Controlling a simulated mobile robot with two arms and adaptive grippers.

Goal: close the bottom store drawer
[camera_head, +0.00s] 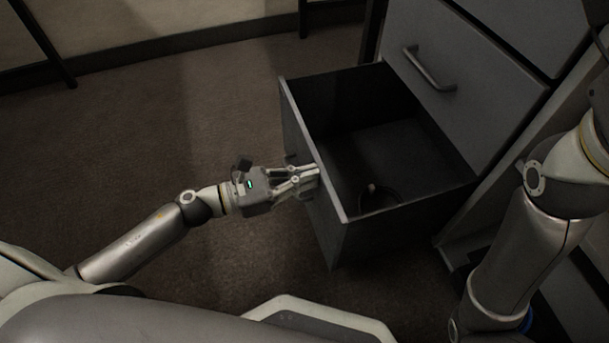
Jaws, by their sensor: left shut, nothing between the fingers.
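The bottom drawer (335,235) is pulled well out of the grey store cabinet, and its dark inside is in view. A small curved dark item (372,190) lies on its floor, too dim to name. My left gripper (314,177) is shut and empty, with its fingertips at the drawer's front panel near the top edge; I cannot tell whether they touch it. The drawer's handle is mostly hidden on the outer face. My right arm comes in at the right edge of the view, but its gripper is out of view.
An upper drawer (463,105) with a bar handle (428,70) is shut above the open one. The brown floor (180,130) to the left is clear. My right arm stands close to the cabinet's right side.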

